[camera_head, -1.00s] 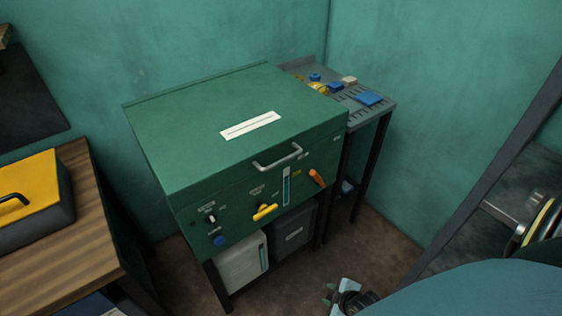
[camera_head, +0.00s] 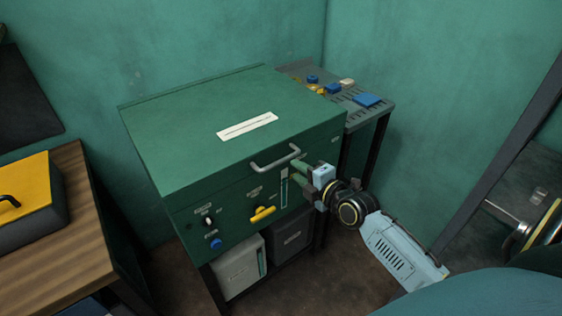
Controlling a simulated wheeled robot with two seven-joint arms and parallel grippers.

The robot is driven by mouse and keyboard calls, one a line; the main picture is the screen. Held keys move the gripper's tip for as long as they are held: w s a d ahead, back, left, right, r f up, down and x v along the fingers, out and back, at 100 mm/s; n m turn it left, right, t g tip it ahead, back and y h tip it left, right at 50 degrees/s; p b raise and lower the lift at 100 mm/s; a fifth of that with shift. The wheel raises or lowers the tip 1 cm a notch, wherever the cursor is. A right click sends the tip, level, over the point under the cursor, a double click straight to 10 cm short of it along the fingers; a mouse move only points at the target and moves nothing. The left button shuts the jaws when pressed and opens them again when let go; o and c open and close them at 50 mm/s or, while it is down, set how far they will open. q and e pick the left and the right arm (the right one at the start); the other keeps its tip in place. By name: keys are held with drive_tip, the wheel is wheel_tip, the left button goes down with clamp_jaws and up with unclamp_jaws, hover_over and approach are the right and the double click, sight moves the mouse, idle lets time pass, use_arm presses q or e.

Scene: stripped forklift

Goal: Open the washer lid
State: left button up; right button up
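The green washer (camera_head: 180,222) stands in the corner with its lid (camera_head: 200,115) lying shut on top. A grey bar handle (camera_head: 275,163) sits at the lid's front edge. My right gripper (camera_head: 298,172) is in front of the washer's front face, just right of and slightly below the handle. Its two fingers are apart with nothing seen between them. They reach toward the handle's right end; I cannot tell whether they touch it. My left gripper is not in view.
A narrow side shelf (camera_head: 376,113) with small blue and yellow parts stands right of the washer. A wooden bench (camera_head: 75,240) with a yellow-lidded box (camera_head: 25,183) is at left. A yellow lever (camera_head: 262,214) sticks out of the front panel. A dark slanted frame is at right.

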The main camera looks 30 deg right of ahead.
sight(281, 161)
drive_tip(key=x, duration=0.8)
drive_tip(key=shift+w+a+f+b, duration=0.1)
drive_tip(key=shift+w+b, duration=0.15)
drive_tip(key=shift+b, duration=0.15)
clamp_jaws()
